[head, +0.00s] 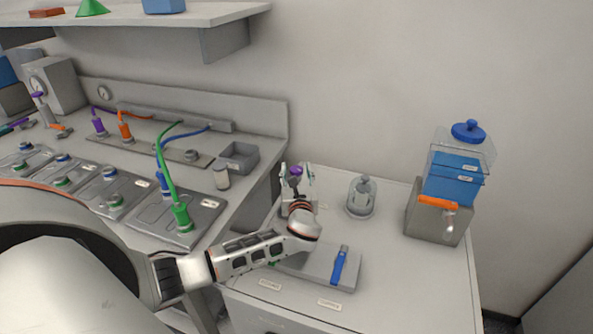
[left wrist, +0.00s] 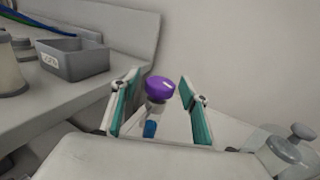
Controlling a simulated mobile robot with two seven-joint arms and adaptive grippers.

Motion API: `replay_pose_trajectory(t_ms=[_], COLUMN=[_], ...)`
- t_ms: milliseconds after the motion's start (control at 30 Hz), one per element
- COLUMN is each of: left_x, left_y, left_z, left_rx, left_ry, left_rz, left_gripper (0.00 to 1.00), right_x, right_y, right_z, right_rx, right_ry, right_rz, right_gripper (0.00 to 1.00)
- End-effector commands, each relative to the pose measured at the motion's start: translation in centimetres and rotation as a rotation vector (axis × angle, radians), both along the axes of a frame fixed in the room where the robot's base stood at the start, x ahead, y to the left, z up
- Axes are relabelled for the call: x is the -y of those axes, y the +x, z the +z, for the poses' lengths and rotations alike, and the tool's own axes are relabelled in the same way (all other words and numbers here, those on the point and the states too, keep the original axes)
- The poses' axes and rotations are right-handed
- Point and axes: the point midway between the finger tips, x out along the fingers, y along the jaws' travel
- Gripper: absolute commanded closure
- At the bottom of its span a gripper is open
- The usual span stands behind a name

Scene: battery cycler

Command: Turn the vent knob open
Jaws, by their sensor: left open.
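A purple round knob (head: 296,171) tops a small upright fitting on the right-hand cabinet; no label on it is readable. My left gripper (head: 297,174) is open around it, with one finger on each side. In the left wrist view the purple knob (left wrist: 160,88) shows between the teal-padded fingers of the left gripper (left wrist: 158,98), with a visible gap on both sides. A metal stem and a blue part show below the knob. Most of the fitting's base is hidden by my gripper and wrist. My right gripper is not in view.
A grey bin (head: 239,158) stands on the bench to the left; it also shows in the left wrist view (left wrist: 72,62). A glass jar (head: 361,198) and a blue-filled tank (head: 455,178) with an orange lever (head: 438,203) stand to the right.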

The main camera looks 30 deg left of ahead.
Motion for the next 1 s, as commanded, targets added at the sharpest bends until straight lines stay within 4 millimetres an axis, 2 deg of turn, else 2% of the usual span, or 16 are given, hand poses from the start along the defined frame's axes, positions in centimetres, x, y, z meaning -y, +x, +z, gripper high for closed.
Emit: replay_pose_trajectory(t_ms=[200,233,367,400,667,1000], left_x=[0.0,0.0,0.0,0.0,0.1,0.0], left_y=[0.0,0.0,0.0,0.0,0.1,0.2], left_z=[0.0,0.0,0.0,0.0,0.0,-0.1], left_rx=[-0.001,-0.001,0.000,-0.001,0.004,0.004], left_ry=[-0.001,-0.001,0.000,-0.001,-0.003,-0.005], left_rz=[0.000,0.000,0.000,0.000,0.038,0.279], left_gripper=[0.55,0.58,0.92,0.94,0.94,0.94], right_x=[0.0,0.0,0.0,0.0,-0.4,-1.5], right_y=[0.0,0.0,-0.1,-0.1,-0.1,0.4], right_z=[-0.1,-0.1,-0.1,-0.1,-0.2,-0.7], right_rx=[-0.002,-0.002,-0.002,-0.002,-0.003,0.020], right_ry=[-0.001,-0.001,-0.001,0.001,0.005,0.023], right_rz=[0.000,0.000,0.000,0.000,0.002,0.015], right_gripper=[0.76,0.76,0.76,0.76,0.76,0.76])
